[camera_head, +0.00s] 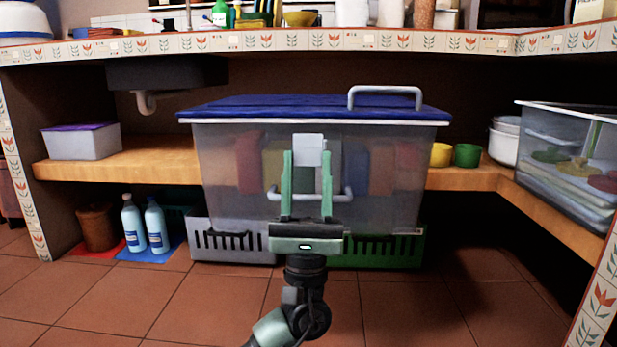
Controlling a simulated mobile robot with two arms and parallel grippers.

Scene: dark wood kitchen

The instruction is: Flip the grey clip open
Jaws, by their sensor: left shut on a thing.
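The grey clip (309,143) is on the front of a large translucent storage box (222,165) with a blue lid (290,106). My left gripper (307,162) comes up from below in front of the box, its two green fingers pointing up. It is shut on the grey clip, with one finger on each side. The clip's top shows just above the fingertips, near the box's rim; its lower part is partly hidden by the gripper. A grey handle (386,90) stands on the lid's right part. My right gripper is not in view.
A grey crate (232,254) and a green crate (400,259) stand below the box. A small box (82,143) is left on the wooden shelf. Green (467,155) and yellow (440,155) cups stand right. A tiled counter edge (300,39) runs above. Front floor is clear.

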